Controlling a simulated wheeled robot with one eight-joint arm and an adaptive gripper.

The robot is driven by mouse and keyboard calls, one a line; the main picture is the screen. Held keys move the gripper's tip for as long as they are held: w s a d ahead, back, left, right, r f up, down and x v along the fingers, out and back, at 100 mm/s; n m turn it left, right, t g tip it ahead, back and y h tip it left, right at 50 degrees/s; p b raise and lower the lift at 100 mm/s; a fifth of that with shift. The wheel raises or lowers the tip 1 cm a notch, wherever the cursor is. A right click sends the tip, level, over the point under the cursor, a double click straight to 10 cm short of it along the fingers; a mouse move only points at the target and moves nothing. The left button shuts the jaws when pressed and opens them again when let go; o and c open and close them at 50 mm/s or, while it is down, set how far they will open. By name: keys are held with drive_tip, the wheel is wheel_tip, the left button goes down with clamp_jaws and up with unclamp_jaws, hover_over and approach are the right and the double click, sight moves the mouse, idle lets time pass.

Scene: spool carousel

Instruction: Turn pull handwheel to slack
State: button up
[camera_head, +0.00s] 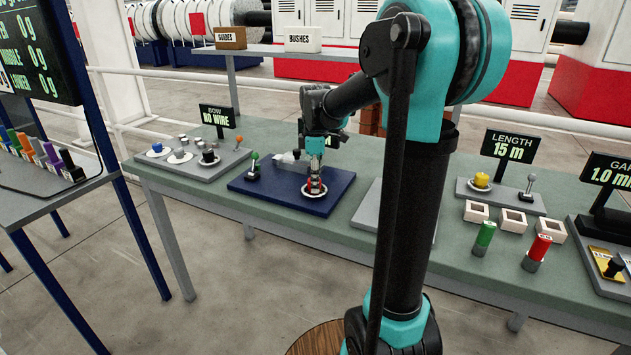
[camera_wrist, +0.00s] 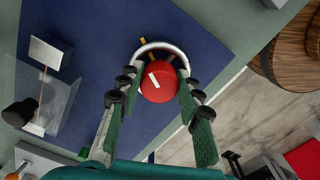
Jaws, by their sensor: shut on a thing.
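The pull handwheel (camera_wrist: 158,82) has a red round hub with a white pointer mark and a silver ring around it. In the wrist view the mark points to the upper left. In the head view the silver ring of the handwheel (camera_head: 315,193) shows on the blue panel (camera_head: 328,204). My gripper (camera_head: 315,179) comes down on it from above. In the wrist view my gripper (camera_wrist: 160,97) has one green-padded finger on each side of the red hub and is shut on it. The slack position marking cannot be read.
A green-topped lever (camera_head: 253,166) stands left on the blue panel. A clear box (camera_wrist: 50,85) with a wire sits beside the handwheel. Left is a grey panel (camera_head: 166,173) with knobs. My arm hides part of the bench (camera_head: 350,240) and a sign behind.

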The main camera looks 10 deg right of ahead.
drive_tip(key=n, duration=0.5)
drive_tip(key=shift+w+n, duration=0.15)
drive_tip(key=shift+n, duration=0.15)
idle(0.4)
drive_tip(key=o, duration=1.2)
drive_tip(key=shift+c, duration=0.2)
drive_tip(key=shift+r, duration=0.1)
wheel_tip(320, 180, up, 12)
